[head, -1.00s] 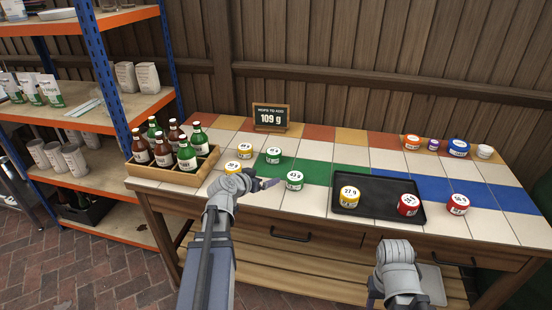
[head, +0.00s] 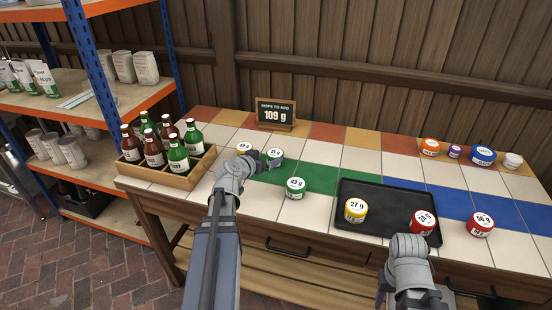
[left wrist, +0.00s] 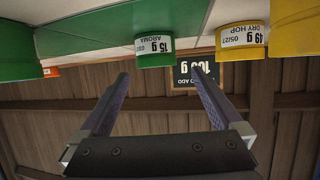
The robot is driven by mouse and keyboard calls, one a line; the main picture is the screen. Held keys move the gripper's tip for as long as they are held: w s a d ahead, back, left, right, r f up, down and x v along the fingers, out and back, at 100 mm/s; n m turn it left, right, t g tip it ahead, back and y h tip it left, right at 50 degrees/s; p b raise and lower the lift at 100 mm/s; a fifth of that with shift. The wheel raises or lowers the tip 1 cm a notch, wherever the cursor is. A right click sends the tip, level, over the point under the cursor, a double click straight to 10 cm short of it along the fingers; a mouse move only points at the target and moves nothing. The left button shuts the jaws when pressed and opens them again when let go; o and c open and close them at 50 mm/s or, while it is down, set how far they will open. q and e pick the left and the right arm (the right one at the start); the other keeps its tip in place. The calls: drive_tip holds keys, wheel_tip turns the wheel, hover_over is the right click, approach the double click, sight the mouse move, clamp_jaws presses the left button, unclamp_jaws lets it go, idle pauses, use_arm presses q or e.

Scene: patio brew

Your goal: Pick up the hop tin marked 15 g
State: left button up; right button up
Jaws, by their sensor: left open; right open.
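The hop tin marked 15 g is green with a white lid (head: 274,154) and stands upright towards the back of the tiled table. In the left wrist view, which is upside down, its 15 g AROMA label (left wrist: 155,46) faces me. My left gripper (head: 268,162) is just in front of it, open and empty. Its two fingers (left wrist: 161,80) point towards the tin, which lies beyond the tips and between their lines, apparently not touched. My right gripper (head: 383,285) is low at the table's front edge, mostly hidden by its own wrist.
A yellow 49 g tin (left wrist: 241,40) stands close beside it; a green 43 g tin (head: 295,188) is nearer the front. A bottle crate (head: 178,180) is left. A black tray (head: 385,220) holds a yellow and a red tin.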

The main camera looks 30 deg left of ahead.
sight(274, 155)
use_arm(q)
drive_tip(key=shift+b+x, duration=1.2)
drive_tip(key=shift+x, duration=2.3)
drive_tip(key=shift+d, duration=0.3)
drive_tip(key=shift+s, duration=0.1)
drive_tip(key=c, duration=1.2)
wheel_tip(274, 155, up, 10)
drive_tip(key=p, duration=1)
